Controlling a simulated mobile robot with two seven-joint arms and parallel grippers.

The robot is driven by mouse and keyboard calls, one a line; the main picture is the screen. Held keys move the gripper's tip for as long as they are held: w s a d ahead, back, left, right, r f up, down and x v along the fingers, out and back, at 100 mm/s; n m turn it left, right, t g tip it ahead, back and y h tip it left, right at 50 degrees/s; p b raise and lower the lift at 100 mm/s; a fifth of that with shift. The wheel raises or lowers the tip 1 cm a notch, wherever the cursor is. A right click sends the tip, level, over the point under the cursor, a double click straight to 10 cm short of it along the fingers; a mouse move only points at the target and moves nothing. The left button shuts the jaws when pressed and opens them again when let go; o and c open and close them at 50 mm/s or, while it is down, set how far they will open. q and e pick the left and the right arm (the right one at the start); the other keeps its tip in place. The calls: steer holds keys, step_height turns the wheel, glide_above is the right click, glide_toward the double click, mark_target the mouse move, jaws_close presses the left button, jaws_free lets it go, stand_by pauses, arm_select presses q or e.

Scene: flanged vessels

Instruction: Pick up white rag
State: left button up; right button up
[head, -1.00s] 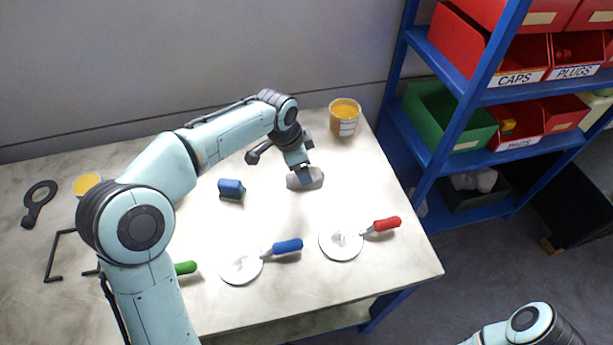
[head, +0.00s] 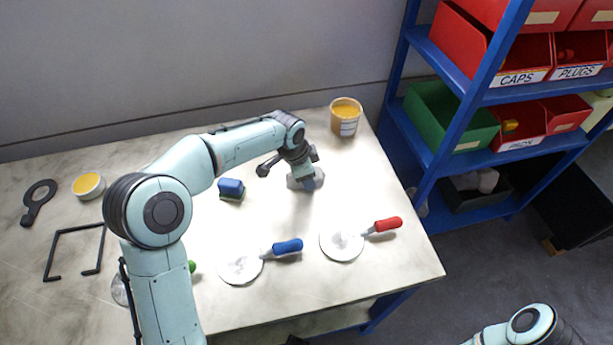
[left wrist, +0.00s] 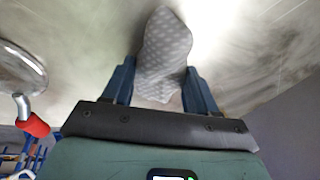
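The white rag, a pale grey dotted cloth (left wrist: 163,45), lies on the table near the back right and is partly hidden by my left gripper in the head view (head: 293,182). My left gripper (head: 309,186) points down over it. In the left wrist view, my left gripper's two blue fingers (left wrist: 159,68) are spread, with the rag between them. The right finger is close to the rag or touching it; I cannot tell which. My right gripper is out of view; only part of my right arm shows at the bottom right.
An orange-yellow tub (head: 345,118) stands behind the rag, and a blue-green block (head: 231,189) lies to its left. Discs with a blue handle (head: 287,246) and a red handle (head: 388,224) lie nearer. A blue shelf rack (head: 440,165) with bins stands right of the table.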

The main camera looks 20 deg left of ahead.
arm_select(q)
steer(key=shift+c, duration=1.1)
step_height(320, 180, up, 20)
steer(key=p, duration=0.4)
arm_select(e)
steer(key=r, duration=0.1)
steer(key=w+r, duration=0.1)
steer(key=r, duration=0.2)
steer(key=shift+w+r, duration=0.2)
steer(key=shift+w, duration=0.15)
arm_select(q)
steer(key=shift+o, duration=0.6)
